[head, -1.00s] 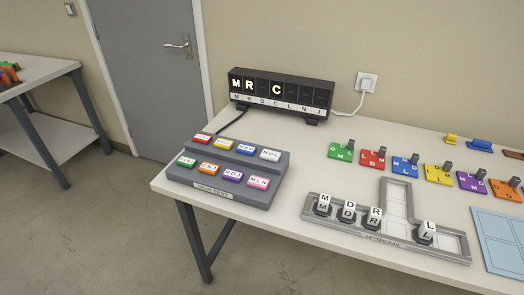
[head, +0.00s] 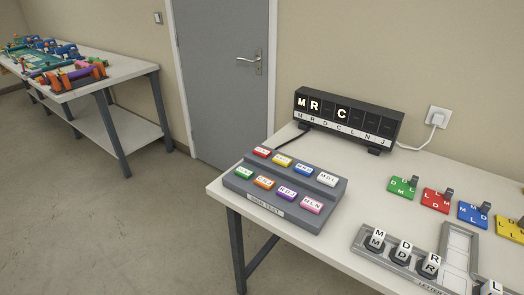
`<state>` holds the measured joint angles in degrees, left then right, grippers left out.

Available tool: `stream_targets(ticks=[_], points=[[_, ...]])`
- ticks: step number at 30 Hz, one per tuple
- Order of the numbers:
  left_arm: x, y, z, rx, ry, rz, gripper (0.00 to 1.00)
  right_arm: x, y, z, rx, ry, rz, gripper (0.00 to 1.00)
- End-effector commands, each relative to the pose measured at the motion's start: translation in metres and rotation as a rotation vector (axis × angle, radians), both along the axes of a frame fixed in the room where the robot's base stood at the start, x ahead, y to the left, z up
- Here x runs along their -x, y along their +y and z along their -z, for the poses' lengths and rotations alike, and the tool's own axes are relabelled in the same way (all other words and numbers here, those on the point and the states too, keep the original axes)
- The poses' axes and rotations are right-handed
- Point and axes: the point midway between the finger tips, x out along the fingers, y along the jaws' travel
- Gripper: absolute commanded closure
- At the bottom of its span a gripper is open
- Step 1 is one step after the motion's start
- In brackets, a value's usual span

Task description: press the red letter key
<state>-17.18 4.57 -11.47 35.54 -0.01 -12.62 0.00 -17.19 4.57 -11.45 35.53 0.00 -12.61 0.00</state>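The red letter key (head: 262,152) is at the back left corner of the grey key panel (head: 236,187). Its letters are too small to read surely. Yellow (head: 282,157), blue (head: 304,169) and white (head: 327,180) keys share its row. Green (head: 244,173), orange (head: 264,183), purple (head: 287,194) and pink (head: 312,205) keys form the front row. The black display (head: 348,118) behind the panel shows M, R and C lit, with a blank window between R and C. Neither of my grippers is in view.
The panel stands at the left end of a white table (head: 340,238). A grey letter rail (head: 448,243) holds lettered cubes, and coloured letter plates such as a red one (head: 436,200) lie behind it. Another table (head: 130,69) stands far left, with open floor (head: 120,220) between.

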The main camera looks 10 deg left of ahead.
Motion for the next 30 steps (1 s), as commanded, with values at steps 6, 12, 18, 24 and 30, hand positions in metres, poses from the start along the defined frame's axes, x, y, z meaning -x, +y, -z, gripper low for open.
stream_targets(ticks=[6, 12, 18, 24, 30], points=[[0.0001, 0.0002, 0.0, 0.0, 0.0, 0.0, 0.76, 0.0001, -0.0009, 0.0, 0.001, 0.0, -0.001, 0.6], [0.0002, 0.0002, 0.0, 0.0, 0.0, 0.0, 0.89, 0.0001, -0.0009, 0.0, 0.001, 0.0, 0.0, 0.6], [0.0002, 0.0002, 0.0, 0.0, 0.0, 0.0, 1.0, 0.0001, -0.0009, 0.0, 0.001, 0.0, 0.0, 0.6], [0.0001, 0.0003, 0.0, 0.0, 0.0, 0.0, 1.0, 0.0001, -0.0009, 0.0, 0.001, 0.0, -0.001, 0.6], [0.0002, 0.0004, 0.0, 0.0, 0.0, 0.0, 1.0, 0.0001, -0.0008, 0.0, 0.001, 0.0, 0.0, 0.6]])
